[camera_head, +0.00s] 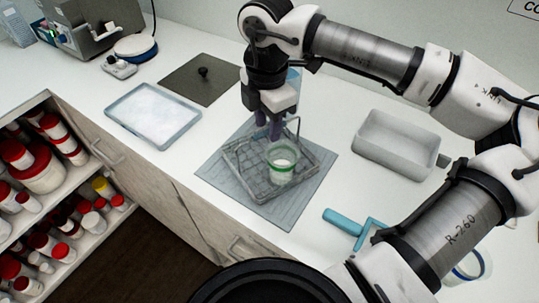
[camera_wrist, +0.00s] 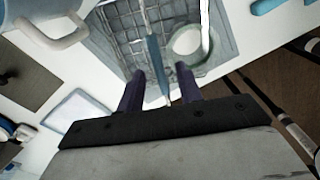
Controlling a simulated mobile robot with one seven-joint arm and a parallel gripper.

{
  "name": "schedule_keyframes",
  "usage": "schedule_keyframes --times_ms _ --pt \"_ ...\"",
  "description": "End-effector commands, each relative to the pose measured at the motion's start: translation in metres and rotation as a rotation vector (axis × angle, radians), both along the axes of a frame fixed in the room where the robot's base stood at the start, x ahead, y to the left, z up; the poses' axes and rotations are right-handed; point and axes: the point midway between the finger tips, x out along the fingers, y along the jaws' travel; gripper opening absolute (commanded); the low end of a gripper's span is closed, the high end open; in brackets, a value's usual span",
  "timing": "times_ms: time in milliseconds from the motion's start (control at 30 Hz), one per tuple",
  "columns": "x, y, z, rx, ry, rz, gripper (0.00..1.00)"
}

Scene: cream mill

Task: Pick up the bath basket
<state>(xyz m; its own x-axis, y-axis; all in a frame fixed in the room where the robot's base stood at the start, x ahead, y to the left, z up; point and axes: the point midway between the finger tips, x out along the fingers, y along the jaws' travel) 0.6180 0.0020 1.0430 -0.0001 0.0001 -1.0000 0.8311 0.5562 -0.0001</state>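The bath basket (camera_head: 246,172) is a grey wire basket with an upright handle, standing on a grey-blue mat (camera_head: 222,182). A clear jar with a green rim and white contents (camera_head: 283,165) is in it. My gripper (camera_head: 268,130) points down over the basket's far side, near the handle. In the wrist view, the basket's wire mesh (camera_wrist: 127,35) lies past the gripper's fingers (camera_wrist: 159,88). The fingers are apart. A narrow blue bar (camera_wrist: 155,62), apparently the handle's grip, runs between them, with gaps visible on both sides. The gripper hides part of the basket's far edge.
A tray of white material (camera_head: 153,112) and a dark plate with a knob (camera_head: 203,75) are to the left. An empty pale bin (camera_head: 396,145) is to the right. A blue-handled tool (camera_head: 345,222) lies near the front right. Shelves of red-lidded jars (camera_head: 40,175) are below the counter.

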Motion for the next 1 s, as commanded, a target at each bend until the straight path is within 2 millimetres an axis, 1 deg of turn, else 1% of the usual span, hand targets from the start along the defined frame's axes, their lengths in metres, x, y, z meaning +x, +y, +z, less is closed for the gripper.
schedule_keyframes --times_ms 33,300,600,733,867,967,1000 --pt "0.0 0.0 0.0 0.0 0.0 0.0 0.34" --pt "0.0 0.0 0.0 0.0 0.0 -0.001 0.0" --pt "0.0 0.0 0.001 0.0 -0.001 -0.001 0.0" --pt "0.001 0.0 0.006 -0.001 -0.003 -0.002 0.0" --pt "0.001 -0.001 0.018 -0.001 -0.004 -0.003 0.0" --pt "0.001 -0.001 0.035 -0.002 -0.005 -0.003 0.0" --pt "0.001 0.0 0.043 -0.001 -0.006 -0.003 0.0"
